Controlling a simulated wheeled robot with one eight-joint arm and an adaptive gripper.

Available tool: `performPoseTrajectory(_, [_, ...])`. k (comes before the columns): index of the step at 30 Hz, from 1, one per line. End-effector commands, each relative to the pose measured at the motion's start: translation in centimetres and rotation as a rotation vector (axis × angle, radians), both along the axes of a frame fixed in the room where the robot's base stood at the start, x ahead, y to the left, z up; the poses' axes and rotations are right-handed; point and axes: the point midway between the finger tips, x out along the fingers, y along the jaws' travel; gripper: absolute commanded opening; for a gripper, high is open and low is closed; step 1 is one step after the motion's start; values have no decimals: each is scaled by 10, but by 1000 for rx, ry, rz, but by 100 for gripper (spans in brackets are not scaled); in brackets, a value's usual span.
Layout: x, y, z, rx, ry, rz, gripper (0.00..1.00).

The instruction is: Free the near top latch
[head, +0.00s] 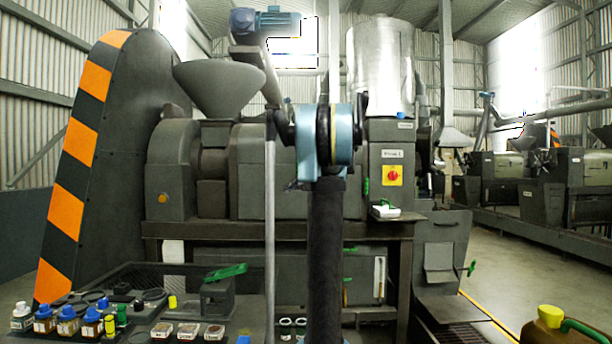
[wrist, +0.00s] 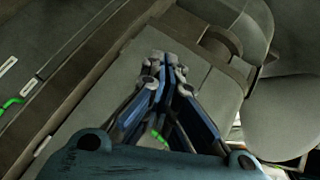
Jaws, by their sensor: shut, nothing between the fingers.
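My gripper (wrist: 165,65) is shut and empty in the wrist view. Its blue fingers are together over the grey press housing (wrist: 95,105); I cannot tell whether the tips touch it. A small green piece (wrist: 157,135) shows behind the finger links, mostly hidden; I cannot tell whether it is the near top latch. In the head view the press housing (head: 262,170) stands behind my arm, and my gripper is hidden. A small green handle (head: 366,187) shows right of the arm, beside the switch cabinet; I cannot tell which latch it belongs to.
A grey hopper (head: 220,85) rises above the press. The cabinet (head: 392,160) carries a red switch. Lower green handles (head: 348,250) sit on the front panel. A bench (head: 245,310) with bottles and dishes is at the front left. Floor is open at the right, near a brown can (head: 550,328).

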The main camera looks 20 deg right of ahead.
Motion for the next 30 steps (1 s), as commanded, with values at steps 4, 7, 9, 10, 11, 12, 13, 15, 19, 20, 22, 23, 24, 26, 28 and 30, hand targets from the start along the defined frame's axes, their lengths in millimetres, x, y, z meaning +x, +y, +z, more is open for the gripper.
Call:
performPoseTrajectory(4, [37,-39,18,75,-43,-58,0])
performPoseTrajectory(7, [60,-65,29,126,-72,-95,0])
performPoseTrajectory(9, [75,-85,36,161,-94,-123,0])
performPoseTrajectory(10, [81,-93,39,176,-103,-134,0])
performPoseTrajectory(11, [88,-102,41,191,-112,-144,0])
performPoseTrajectory(12, [95,-113,45,212,-124,-159,0])
performPoseTrajectory(13, [101,-122,47,226,-132,-170,0])
performPoseTrajectory(15, [113,-143,52,259,-152,-196,0])
performPoseTrajectory(19, [130,-175,58,312,-183,-235,0])
performPoseTrajectory(20, [133,-181,59,323,-190,-243,0])
performPoseTrajectory(22, [139,-193,61,342,-201,-257,0])
performPoseTrajectory(23, [141,-197,62,349,-205,-262,0])
performPoseTrajectory(24, [143,-201,63,356,-209,-268,0])
performPoseTrajectory(26, [145,-206,64,364,-213,-274,0])
performPoseTrajectory(28, [147,-210,64,370,-217,-277,0])
performPoseTrajectory(30, [147,-211,65,372,-219,-279,0])
